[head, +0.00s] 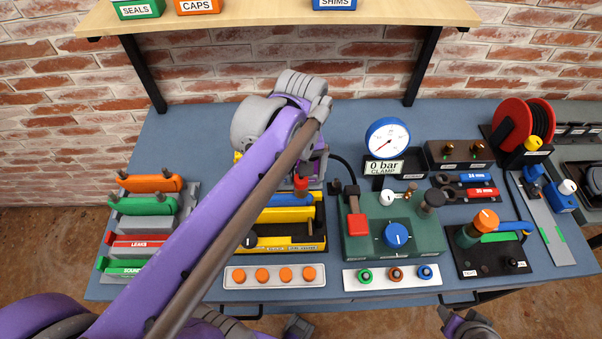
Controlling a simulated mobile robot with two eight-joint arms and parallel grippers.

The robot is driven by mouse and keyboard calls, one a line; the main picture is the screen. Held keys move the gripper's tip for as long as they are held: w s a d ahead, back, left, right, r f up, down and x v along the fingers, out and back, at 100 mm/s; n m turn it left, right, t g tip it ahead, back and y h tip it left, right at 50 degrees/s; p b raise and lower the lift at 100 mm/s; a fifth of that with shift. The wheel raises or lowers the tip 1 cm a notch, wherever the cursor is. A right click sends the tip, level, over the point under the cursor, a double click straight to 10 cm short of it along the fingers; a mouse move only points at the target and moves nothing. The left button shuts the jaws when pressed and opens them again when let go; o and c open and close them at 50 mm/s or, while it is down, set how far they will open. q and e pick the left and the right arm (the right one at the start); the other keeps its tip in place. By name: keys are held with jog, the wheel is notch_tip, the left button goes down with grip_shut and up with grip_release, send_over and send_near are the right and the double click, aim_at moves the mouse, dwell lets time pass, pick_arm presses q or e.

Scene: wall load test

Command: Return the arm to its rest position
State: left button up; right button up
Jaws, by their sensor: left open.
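My left arm (215,195), purple with a brown rod along it, reaches from the lower left up over the bench. Its grey wrist joints (262,118) are high above the back middle of the bench. My left gripper (303,178) hangs below them, open, above the back of a yellow tray (290,243). The arm hides much of it, and I cannot see whether it touches anything.
A blue bench (215,115) holds a green valve block (395,226), a gauge (387,138), coloured handles (150,183) at left and a red reel (510,123) at right. A wooden shelf (260,22) overhangs the back. Orange knobs (262,274) line the front.

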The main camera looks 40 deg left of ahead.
pick_arm(q)
jog(key=shift+r+p, duration=0.95)
jog(key=shift+r, duration=0.75)
jog(key=shift+w, duration=0.1)
pick_arm(e)
jog(key=r, duration=0.1)
jog(key=w+r, duration=0.1)
jog(key=r, duration=0.1)
pick_arm(q)
jog(key=shift+f, duration=0.1)
pick_arm(e)
jog(key=shift+s+f, duration=0.1)
jog(key=shift+f, duration=0.05)
